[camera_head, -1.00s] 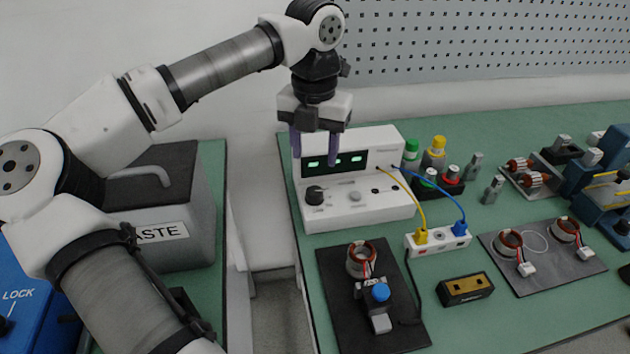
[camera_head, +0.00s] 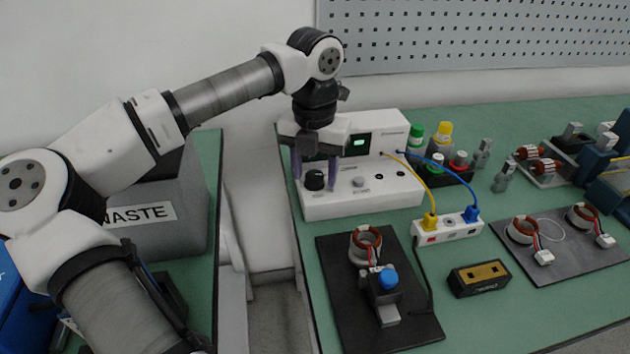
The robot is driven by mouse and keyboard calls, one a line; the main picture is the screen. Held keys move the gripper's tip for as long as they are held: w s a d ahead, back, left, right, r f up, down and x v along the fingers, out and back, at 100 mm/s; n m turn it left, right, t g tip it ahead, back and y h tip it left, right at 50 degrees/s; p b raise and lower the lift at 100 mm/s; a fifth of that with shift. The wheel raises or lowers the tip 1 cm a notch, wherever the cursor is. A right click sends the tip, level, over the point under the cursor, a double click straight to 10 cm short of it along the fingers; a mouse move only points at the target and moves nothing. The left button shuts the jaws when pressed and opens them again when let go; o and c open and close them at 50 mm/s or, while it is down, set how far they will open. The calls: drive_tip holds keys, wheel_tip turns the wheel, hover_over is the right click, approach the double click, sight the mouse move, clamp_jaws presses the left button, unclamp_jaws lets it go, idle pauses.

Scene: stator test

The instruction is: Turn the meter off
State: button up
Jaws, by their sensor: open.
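The white meter (camera_head: 395,192) stands at the back left of the green bench. Its dark display shows a lit green segment, partly hidden by my gripper. A black round knob (camera_head: 315,180) sits at the lower left of its front face, with a small grey button (camera_head: 358,182) to its right. My gripper (camera_head: 316,184) points down in front of the meter. Its two purple fingers are apart, one on each side of the knob in the picture. I cannot tell whether they touch it.
Yellow and blue leads run from the meter to a white terminal block (camera_head: 447,229). A black fixture plate (camera_head: 340,300) with a wound stator and blue-knobbed clamp lies in front. Bottles stand right of the meter. A grey waste bin (camera_head: 190,235) is at left.

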drive_tip(key=shift+c, duration=0.4)
drive_tip(key=c, duration=0.6)
drive_tip(key=n+b, duration=0.1)
drive_tip(key=n, duration=0.1)
drive_tip(key=shift+f+n, duration=0.1)
drive_tip(key=shift+n, duration=0.3)
drive_tip(key=shift+c, duration=0.2)
drive_tip(key=n+b, duration=0.1)
drive_tip(key=n, duration=0.1)
drive_tip(key=shift+n+b, duration=0.3)
drive_tip(key=shift+n, duration=0.1)
drive_tip(key=n+b, duration=0.1)
drive_tip(key=n, duration=0.3)
drive_tip(key=shift+b, duration=0.4)
drive_tip(key=n, duration=0.2)
drive_tip(key=shift+n, duration=0.4)
drive_tip(key=o, duration=0.7)
